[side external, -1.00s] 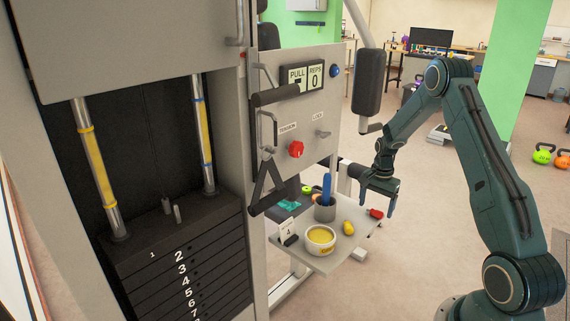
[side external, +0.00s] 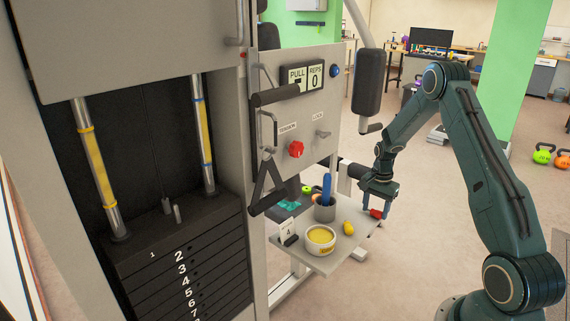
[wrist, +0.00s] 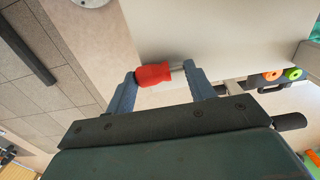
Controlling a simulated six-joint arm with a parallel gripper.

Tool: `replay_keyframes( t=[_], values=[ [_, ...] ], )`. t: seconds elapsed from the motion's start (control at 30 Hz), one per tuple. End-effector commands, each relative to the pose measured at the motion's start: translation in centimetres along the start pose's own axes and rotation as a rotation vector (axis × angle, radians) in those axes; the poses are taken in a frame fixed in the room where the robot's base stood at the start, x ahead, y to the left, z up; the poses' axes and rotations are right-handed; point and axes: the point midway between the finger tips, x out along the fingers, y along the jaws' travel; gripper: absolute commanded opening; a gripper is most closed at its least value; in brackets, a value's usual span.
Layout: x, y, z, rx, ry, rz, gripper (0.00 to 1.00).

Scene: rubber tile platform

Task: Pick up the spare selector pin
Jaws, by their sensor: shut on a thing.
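The spare selector pin (side external: 376,213) has a red handle and lies at the right end of the grey tray (side external: 345,246). In the wrist view its red handle (wrist: 155,74) and a short length of metal shaft (wrist: 178,67) show between my fingers. My gripper (side external: 377,209) points down over it in the side view and is shut on it, one finger at each end of the visible part. I cannot tell whether the pin still touches the tray.
The weight machine (side external: 300,130) rises behind.

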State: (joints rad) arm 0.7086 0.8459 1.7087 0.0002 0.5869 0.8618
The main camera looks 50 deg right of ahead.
Motion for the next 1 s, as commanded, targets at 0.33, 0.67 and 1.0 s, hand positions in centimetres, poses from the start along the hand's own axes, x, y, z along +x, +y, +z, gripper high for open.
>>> replay_keyframes(
  t=[0.33,0.67,1.0],
  values=[
    [-0.4,0.0,0.0,0.000,0.001,-0.001,0.32],
    [-3.6,-0.1,-0.1,0.000,0.002,-0.003,0.32],
    [-10.6,-0.1,-0.1,0.000,0.003,-0.004,0.32]
  ],
)
